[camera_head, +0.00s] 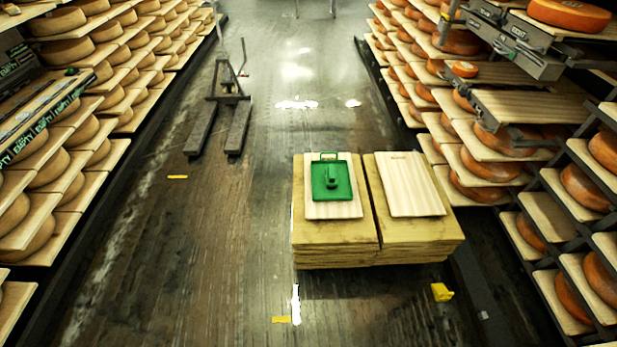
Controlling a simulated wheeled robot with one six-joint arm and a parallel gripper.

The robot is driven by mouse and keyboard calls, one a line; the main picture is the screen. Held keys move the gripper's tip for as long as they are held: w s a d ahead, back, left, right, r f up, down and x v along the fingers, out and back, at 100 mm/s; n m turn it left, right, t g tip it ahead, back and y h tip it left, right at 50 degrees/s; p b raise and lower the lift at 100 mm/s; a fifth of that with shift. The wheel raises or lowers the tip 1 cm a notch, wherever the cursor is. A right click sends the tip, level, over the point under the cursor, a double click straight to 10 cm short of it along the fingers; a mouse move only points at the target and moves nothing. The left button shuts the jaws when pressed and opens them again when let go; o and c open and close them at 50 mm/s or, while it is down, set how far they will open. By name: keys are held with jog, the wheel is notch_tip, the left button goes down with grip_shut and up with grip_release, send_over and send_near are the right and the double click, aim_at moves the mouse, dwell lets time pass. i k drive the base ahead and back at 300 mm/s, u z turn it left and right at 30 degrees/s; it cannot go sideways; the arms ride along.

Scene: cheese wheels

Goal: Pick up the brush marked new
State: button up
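A green tray-like object (320,191) with a loop at its far end lies on a pale board on the left stack. A green handled piece (332,177) sits on its middle and looks like a brush; I cannot tell whether it is separate from the green base. No mark reading "new" is legible on it.
Two wooden stacks (421,229) stand side by side in the aisle, the right one topped by a bare board (408,184). A pallet jack (228,98) stands behind left. A yellow object (441,292) lies front right.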

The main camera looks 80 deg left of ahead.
aim_at(330, 174)
jog(key=u, duration=2.55)
